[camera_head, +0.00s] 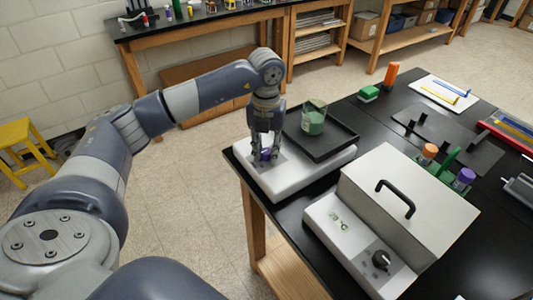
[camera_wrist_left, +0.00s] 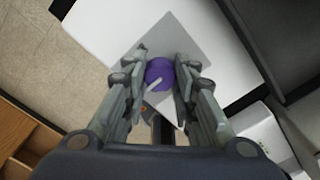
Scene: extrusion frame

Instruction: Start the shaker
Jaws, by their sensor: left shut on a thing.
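The shaker (camera_head: 300,177) is a white base with a black tray on top, at the near left corner of the black table. A beaker of green contents (camera_head: 313,117) stands on the black tray (camera_head: 334,142). A purple knob (camera_wrist_left: 160,72) with a pale pointer line sits on a grey panel (camera_wrist_left: 181,41) of the shaker in the left wrist view. My left gripper (camera_head: 264,155) points down over this panel, and its fingers are shut around the purple knob. It also shows in the left wrist view (camera_wrist_left: 161,81). My right gripper is not in view.
A white lidded box (camera_head: 410,190) with a black handle and black dial stands right of the shaker. Behind it are a green rack (camera_head: 448,160) with capped tubes, an orange object (camera_head: 391,75) and a green block (camera_head: 369,93). Open floor lies left of the table.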

